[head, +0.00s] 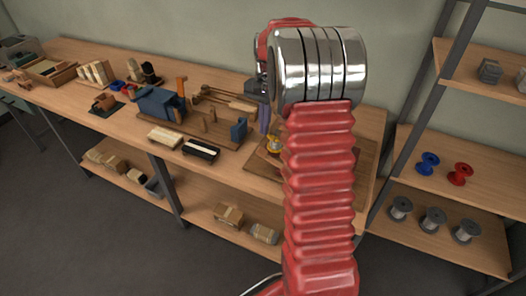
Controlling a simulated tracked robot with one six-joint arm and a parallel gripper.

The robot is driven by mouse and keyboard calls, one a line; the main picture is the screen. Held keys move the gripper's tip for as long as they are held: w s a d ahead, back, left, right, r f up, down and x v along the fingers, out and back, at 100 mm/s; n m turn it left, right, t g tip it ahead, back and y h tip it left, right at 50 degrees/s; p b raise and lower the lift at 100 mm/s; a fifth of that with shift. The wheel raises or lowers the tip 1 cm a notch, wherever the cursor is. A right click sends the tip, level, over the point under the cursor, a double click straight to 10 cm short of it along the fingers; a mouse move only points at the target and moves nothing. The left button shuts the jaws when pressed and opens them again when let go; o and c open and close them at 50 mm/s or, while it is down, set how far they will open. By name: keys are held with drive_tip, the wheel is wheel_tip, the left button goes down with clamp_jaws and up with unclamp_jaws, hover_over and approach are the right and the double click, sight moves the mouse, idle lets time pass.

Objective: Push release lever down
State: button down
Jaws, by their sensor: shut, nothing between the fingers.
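A blue clamp-like fixture (158,105) stands on a wooden board on the bench, left of my arm. An upright orange handle (182,86) rises at its right side; it looks like a lever, but I cannot tell for sure that it is the release lever. A smaller blue block (239,130) stands at the board's right end. My gripper (264,128) shows only in part, just left of my red arm, pointing down over the bench right of that block. It is shut and empty, apart from the orange handle. My arm hides the bench behind it.
A pale brush block (165,138) and a dark block with pale bristles (201,149) lie along the board's front. Wooden rods (225,99) lie at the back. A shelf unit (480,190) with several spools stands right. Boxes sit on the bench's lower shelf (205,200).

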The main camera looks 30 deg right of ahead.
sight(263, 150)
drive_tip(key=shift+s+a+f, duration=0.1)
drive_tip(key=shift+a+f, duration=0.05)
drive_tip(key=shift+f, duration=1.5)
drive_tip(key=shift+s+a+f, duration=0.1)
drive_tip(key=shift+a+f, duration=0.05)
drive_tip(key=shift+f, duration=3.05)
drive_tip(key=shift+w+d+r, duration=0.3)
drive_tip(key=shift+w+d, duration=0.1)
drive_tip(key=shift+d, duration=0.3)
drive_tip(key=shift+w+d+r, duration=0.3)
drive_tip(key=shift+w+d, duration=0.05)
drive_tip(key=shift+d, duration=0.3)
drive_tip(key=shift+r, duration=0.1)
wheel_tip(263, 150, up, 13)
drive_tip(key=d, duration=0.1)
drive_tip(key=shift+w+r, duration=0.2)
drive_tip(key=shift+w, duration=0.2)
drive_tip(key=shift+d, duration=0.1)
